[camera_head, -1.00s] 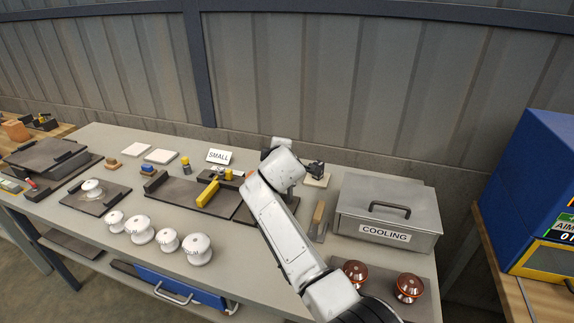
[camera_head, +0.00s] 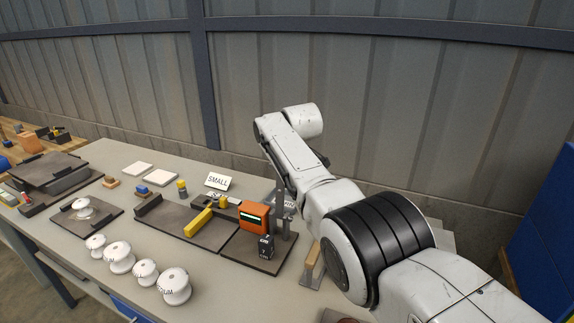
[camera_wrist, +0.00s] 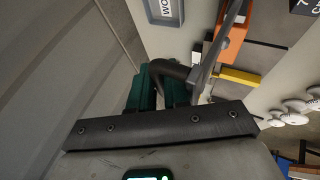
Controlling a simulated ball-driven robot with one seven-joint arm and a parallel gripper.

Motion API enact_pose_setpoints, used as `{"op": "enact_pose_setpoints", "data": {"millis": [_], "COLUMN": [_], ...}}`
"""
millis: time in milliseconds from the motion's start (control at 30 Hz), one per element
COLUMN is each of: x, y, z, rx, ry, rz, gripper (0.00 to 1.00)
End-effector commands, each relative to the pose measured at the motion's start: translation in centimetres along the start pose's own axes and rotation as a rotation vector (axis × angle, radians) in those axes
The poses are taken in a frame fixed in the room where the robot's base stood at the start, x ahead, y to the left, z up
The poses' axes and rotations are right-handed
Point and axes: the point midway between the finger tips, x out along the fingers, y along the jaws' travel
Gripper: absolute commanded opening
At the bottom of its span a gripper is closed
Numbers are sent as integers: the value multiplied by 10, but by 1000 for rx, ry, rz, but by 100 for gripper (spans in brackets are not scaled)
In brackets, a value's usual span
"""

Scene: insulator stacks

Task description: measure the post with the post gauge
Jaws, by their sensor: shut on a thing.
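In the wrist view my gripper (camera_wrist: 158,86) shows dark green fingers close around a dark curved handle (camera_wrist: 178,70). A grey metal tool (camera_wrist: 212,55) extends beside it toward the bench; it may be the post gauge, but I cannot be sure. In the head view my gripper is hidden behind my arm. White ribbed insulators stand at the bench front, among them a large one (camera_head: 174,286). Another white insulator (camera_head: 82,211) sits on a dark plate at the left. I cannot tell which piece is the post.
An orange device (camera_head: 254,214) with a display stands on a dark plate beside a black labelled block (camera_head: 266,247). A yellow bar (camera_head: 198,223) lies on a dark tray (camera_head: 172,218). A SMALL sign (camera_head: 217,181) stands behind. My arm covers the bench's right side.

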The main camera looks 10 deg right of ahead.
Motion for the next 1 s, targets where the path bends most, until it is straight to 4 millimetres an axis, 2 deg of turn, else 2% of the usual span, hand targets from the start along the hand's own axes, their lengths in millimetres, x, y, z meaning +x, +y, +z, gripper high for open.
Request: {"op": "enact_pose_setpoints", "data": {"millis": [533, 567, 633, 1000], "x": [2, 2, 2, 0], "y": [-1, -1, -1, -3], "z": [3, 3, 3, 2], "rx": [9, 9, 9, 7], "ry": [-2, -2, -3, -2], "rz": [-12, -12, -13, -17], "gripper": [0, 17, 23, 23]}}
